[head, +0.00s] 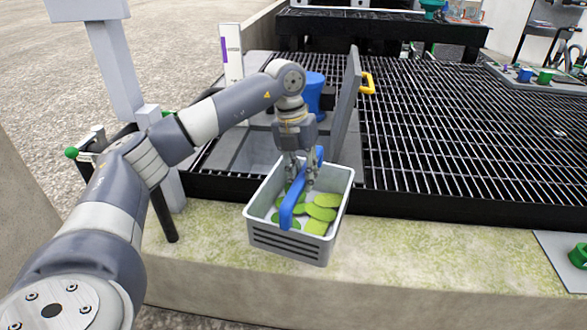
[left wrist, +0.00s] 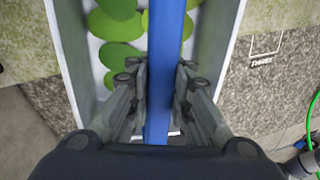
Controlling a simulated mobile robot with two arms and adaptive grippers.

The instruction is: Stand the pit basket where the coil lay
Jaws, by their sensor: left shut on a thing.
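The pit basket (head: 290,246) is a light grey open-topped box with slotted sides and a blue bar handle (head: 287,212) across its top. Several flat green discs (head: 320,213) lie in it. My left gripper (head: 301,180) is shut on the blue handle from above. In the left wrist view the fingers (left wrist: 160,95) clasp the handle (left wrist: 166,60) from both sides. In the head view the basket shows over the mossy concrete ledge; I cannot tell whether it touches it. I see no coil that I can identify. My right gripper is not in view.
A black metal grating (head: 450,140) spreads behind the ledge (head: 410,245). A raised grey lid (head: 347,105) with a yellow handle (head: 368,83) stands just behind the basket. A grey plate (head: 562,258) with a green part lies at far right. The ledge between is clear.

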